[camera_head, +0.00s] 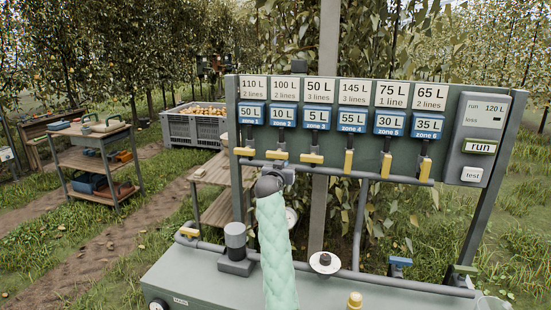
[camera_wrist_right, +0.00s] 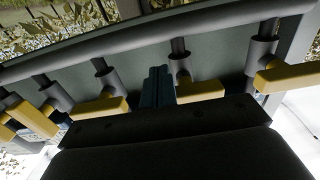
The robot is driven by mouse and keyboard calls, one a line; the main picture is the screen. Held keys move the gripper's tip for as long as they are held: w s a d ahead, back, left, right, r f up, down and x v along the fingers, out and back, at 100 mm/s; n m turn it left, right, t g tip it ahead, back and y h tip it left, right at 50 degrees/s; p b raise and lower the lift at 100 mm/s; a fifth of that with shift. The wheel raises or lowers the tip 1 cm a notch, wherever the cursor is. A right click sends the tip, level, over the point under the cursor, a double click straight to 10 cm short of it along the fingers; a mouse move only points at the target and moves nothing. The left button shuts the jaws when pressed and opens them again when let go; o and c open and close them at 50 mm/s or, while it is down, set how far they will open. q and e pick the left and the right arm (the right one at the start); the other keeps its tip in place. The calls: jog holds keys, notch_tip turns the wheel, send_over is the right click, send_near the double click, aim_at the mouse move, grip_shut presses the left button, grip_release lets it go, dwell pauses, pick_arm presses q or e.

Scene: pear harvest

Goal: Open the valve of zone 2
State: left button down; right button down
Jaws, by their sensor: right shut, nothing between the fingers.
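The zone 2 valve has a yellow handle (camera_head: 277,155) lying crosswise under the blue "10 L zone 2" plate (camera_head: 283,116). In the right wrist view, this appears to be the yellow handle (camera_wrist_right: 200,90) just right of my fingers. My right gripper (camera_wrist_right: 158,86) is shut and empty, beside the near end of that handle; I cannot tell whether they touch. In the head view my right arm comes up from below, with the wrist just under the zone 2 handle and the fingertips hard to make out. My left gripper is not in view.
Zone 1 (camera_head: 244,152) and zone 3 (camera_head: 311,158) handles also lie crosswise on either side. A grey pipe runs beneath the valves. A run/test box (camera_head: 487,125) is at right.

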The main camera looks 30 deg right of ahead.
aim_at(287, 154)
jog(key=shift+s+d+r+p, duration=0.3)
jog(key=shift+r+p, duration=0.1)
jog(key=shift+r, duration=0.35)
jog(key=shift+s+d+r+p, duration=0.2)
jog(key=shift+r+p, duration=0.2)
jog(key=shift+r, duration=0.2)
jog(key=shift+a+r+p, duration=0.1)
jog(key=shift+r+p, duration=0.25)
jog(key=shift+r, duration=0.4)
jog(key=shift+w+r, duration=0.1)
